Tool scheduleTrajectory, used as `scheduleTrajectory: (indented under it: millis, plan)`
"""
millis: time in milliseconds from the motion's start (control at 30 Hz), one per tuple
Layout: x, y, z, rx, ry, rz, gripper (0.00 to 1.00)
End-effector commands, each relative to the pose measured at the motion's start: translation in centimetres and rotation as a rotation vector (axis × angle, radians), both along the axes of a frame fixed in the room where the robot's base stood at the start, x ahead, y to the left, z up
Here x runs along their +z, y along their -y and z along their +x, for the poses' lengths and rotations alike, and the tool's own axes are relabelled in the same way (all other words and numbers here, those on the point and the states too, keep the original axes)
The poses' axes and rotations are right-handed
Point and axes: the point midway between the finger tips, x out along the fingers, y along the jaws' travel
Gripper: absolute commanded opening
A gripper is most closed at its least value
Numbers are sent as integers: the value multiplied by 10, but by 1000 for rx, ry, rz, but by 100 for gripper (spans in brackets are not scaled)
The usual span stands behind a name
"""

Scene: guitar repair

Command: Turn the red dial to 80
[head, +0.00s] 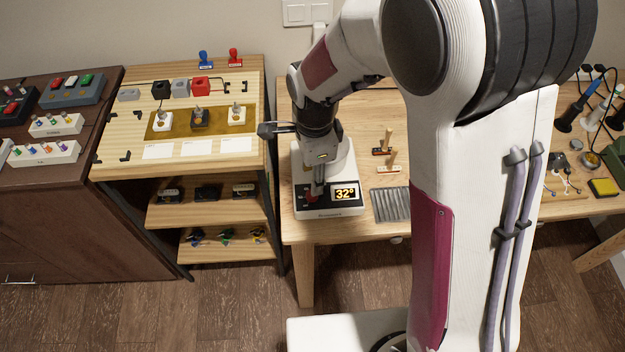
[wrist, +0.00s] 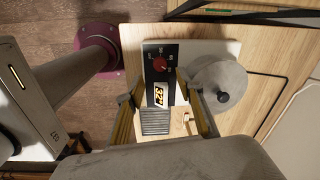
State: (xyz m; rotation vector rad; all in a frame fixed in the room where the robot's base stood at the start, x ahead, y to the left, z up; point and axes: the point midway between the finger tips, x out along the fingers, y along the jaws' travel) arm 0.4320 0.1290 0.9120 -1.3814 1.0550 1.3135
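The red dial (wrist: 160,65) sits on the dark front panel of a white device (head: 325,212). In the head view the dial (head: 310,198) is partly hidden behind my gripper (head: 316,190). The lit display (head: 345,194) beside the dial reads 32°; it also shows in the wrist view (wrist: 159,95). In the wrist view my gripper (wrist: 164,92) has its two fingers spread wide, one on each side of the panel, with nothing held between them. The dial shows beyond the fingertips, apparently untouched. Its pointer position is too small to read.
A round grey lidded part with a black knob (wrist: 223,96) stands on the device beside the panel. A wooden shelf unit (head: 180,150) with switches stands at the left.

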Motion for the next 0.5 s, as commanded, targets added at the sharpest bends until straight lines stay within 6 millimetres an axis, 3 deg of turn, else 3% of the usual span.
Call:
scheduleTrajectory:
  millis: [233, 500]
  plan:
    - [32, 0, -1, 0, 3, 1, 37]
    - [48, 1, -3, 0, 0, 0, 37]
